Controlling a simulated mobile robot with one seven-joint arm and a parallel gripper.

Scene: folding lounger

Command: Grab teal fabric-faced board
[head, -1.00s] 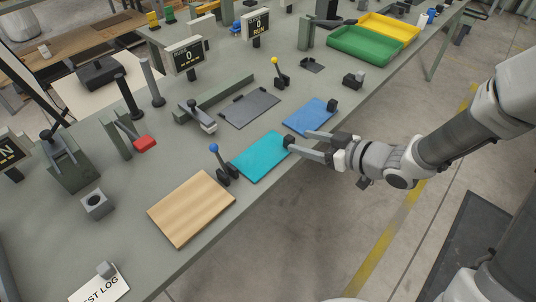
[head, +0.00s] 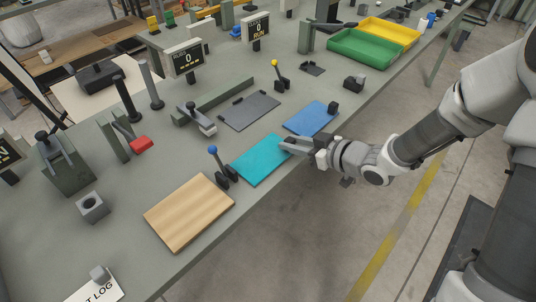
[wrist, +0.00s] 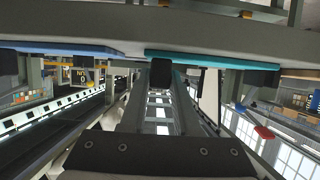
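The teal board (head: 262,160) lies flat near the front edge of the workbench. In the head view before now a small black block shows at its right corner. My gripper (head: 286,144) is at that corner, with its fingers close together and covering the block. In the wrist view, which looks upside down, the teal board (wrist: 215,60) is a thin strip along the bench surface. A black block (wrist: 161,73) sits between my gripper's fingertips (wrist: 163,80), which appear closed on it. The board rests on the bench.
A blue board (head: 310,118) lies just beyond my gripper. A blue-knobbed lever (head: 217,163) stands beside the teal board's left end, and a wooden board (head: 188,212) lies nearer. A dark grey plate (head: 249,111) lies behind. Open floor is at the right.

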